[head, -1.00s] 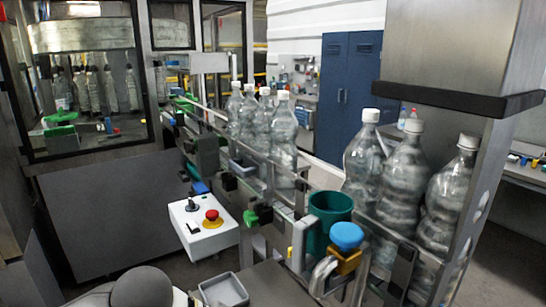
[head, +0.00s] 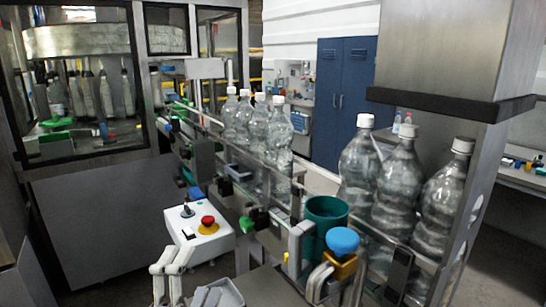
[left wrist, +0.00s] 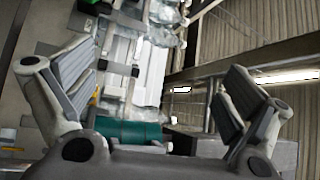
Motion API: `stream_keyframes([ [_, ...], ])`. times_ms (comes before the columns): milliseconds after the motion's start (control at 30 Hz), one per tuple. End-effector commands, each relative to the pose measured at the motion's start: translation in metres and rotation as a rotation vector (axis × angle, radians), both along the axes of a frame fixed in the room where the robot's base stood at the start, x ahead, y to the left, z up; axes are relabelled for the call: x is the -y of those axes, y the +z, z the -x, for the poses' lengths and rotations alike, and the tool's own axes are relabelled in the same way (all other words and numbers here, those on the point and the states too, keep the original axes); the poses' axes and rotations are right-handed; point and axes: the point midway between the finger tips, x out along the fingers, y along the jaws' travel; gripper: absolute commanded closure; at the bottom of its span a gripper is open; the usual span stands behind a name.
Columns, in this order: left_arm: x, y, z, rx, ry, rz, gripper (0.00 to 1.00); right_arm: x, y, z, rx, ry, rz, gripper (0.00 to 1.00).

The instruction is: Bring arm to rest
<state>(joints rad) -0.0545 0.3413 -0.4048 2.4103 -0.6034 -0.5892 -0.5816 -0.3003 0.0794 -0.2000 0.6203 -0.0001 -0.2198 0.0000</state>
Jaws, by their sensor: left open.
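My left gripper (head: 178,268) shows at the bottom of the head view, left of centre, with pale grey fingers pointing up. It stands in front of the white control box with the red button. In the left wrist view my left gripper (left wrist: 155,95) is open, its two fingers wide apart with nothing between them. A green cup (left wrist: 128,134) and clear bottles lie beyond the fingers there. My right gripper is in neither view.
The control box (head: 200,232) is close to the left fingers. A green cup (head: 325,218) and blue knob (head: 342,240) stand to the right. Clear bottles (head: 400,185) line the conveyor. A blue locker (head: 345,85) is behind.

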Motion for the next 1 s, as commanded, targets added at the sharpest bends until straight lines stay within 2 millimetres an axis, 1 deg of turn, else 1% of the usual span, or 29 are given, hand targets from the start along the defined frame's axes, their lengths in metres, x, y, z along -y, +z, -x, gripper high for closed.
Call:
stream_keyframes([
  [33, -0.016, -0.034, 0.001, -0.138, 0.043, 0.108, 0.01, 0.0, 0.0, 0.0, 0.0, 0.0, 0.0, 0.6],
  [67, -0.025, -0.054, 0.003, -0.221, 0.071, 0.173, 0.01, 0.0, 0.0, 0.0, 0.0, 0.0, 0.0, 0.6],
  [100, -0.035, -0.082, 0.008, -0.33, 0.112, 0.259, 0.01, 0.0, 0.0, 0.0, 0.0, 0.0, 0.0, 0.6],
  [167, -0.049, -0.124, 0.022, -0.492, 0.178, 0.385, 0.01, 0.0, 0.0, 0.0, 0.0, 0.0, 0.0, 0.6],
  [200, -0.056, -0.151, 0.035, -0.596, 0.224, 0.464, 0.01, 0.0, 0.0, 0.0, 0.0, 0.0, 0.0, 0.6],
  [267, -0.064, -0.188, 0.057, -0.741, 0.295, 0.574, 0.01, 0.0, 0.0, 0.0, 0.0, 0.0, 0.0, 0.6],
  [300, -0.068, -0.21, 0.074, -0.829, 0.345, 0.638, 0.01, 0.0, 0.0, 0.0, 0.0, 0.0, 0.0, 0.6],
  [367, -0.072, -0.238, 0.099, -0.949, 0.413, 0.723, 0.01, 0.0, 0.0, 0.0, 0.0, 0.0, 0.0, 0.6],
  [400, -0.073, -0.254, 0.116, -1.024, 0.459, 0.772, 0.01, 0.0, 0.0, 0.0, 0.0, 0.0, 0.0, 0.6],
  [467, -0.073, -0.273, 0.142, -1.123, 0.523, 0.839, 0.01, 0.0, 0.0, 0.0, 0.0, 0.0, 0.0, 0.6],
  [500, -0.073, -0.285, 0.16, -1.187, 0.568, 0.879, 0.01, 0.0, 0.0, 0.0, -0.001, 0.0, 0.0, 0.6],
  [567, -0.072, -0.299, 0.185, -1.276, 0.632, 0.934, 0.01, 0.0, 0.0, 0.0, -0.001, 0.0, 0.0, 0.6],
  [600, -0.071, -0.307, 0.202, -1.332, 0.674, 0.967, 0.01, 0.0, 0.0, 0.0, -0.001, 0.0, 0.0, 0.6],
  [667, -0.069, -0.318, 0.229, -1.416, 0.741, 1.013, 0.01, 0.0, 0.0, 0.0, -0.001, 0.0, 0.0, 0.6],
  [700, -0.068, -0.328, 0.229, -1.431, 0.754, 1.02, 0.01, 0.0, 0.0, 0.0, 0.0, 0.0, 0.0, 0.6],
  [867, -0.067, -0.372, 0.217, -1.439, 0.758, 1.005, 0.01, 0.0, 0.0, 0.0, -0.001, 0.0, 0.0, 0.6],
  [967, -0.066, -0.404, 0.214, -1.452, 0.765, 0.998, 0.01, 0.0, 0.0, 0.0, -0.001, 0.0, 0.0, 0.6],
  [1000, -0.066, -0.418, 0.213, -1.456, 0.767, 0.995, 0.01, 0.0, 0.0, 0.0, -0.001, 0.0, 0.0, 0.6],
])
